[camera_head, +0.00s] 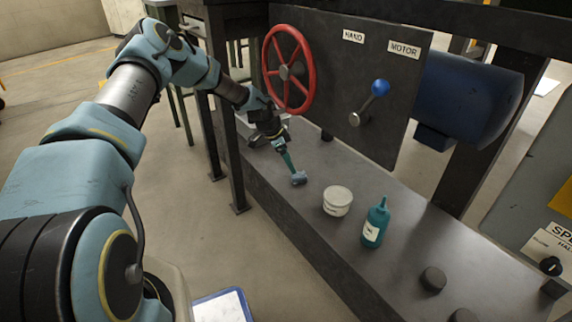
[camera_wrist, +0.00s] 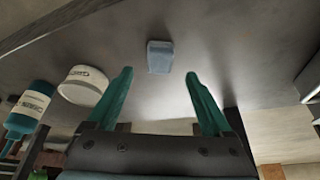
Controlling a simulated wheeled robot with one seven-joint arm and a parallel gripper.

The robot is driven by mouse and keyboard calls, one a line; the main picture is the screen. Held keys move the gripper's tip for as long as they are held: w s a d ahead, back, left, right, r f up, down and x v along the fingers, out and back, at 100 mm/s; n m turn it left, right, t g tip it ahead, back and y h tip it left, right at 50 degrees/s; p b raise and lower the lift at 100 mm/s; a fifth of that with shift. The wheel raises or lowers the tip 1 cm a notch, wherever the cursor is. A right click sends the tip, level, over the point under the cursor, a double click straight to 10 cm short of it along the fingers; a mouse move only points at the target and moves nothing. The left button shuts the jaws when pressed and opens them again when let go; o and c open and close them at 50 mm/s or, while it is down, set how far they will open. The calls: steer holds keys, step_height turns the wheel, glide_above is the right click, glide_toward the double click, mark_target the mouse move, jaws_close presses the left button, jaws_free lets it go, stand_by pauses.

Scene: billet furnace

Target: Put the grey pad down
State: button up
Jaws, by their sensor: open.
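The grey pad (camera_head: 299,178) is a small blue-grey block on the dark bench top (camera_head: 330,170), near its front edge. In the wrist view the pad (camera_wrist: 159,56) lies just beyond my fingertips, centred between them, with bench around it. My gripper (camera_head: 291,166) has teal fingers and hangs over the bench beside the pad. In the wrist view my gripper (camera_wrist: 161,72) is open and its fingers stand apart with nothing between them. Whether a fingertip touches the pad is hard to tell in the head view.
A white tub (camera_head: 338,201) and a teal bottle (camera_head: 375,222) stand to the right of the pad. Dark round knobs (camera_head: 433,279) sit farther right. Behind are a red handwheel (camera_head: 288,70) and a blue-knobbed lever (camera_head: 379,88) on a dark panel. Bench around the pad is clear.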

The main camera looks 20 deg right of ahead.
steer(key=shift+a+r, duration=0.15)
steer(key=shift+r, duration=0.1)
steer(key=s+a+r+n+t+y, duration=0.1)
steer(key=s+a+r+n+y, duration=0.2)
steer(key=a+r, duration=0.7)
steer(key=s+a+r+n+t, duration=0.15)
steer(key=a+r+n, duration=0.4)
steer(key=a, duration=0.85)
steer(key=s+a+r+n, duration=0.4)
steer(key=s+a+n, duration=0.1)
steer(key=s+a, duration=0.3)
steer(key=s+a+r+n+y, duration=0.1)
steer(key=s+a+r+n, duration=0.4)
steer(key=s+a, duration=0.2)
steer(key=shift+s+a+r+n, duration=0.25)
steer(key=shift+s+a+n, duration=0.1)
steer(key=shift+a, duration=0.5)
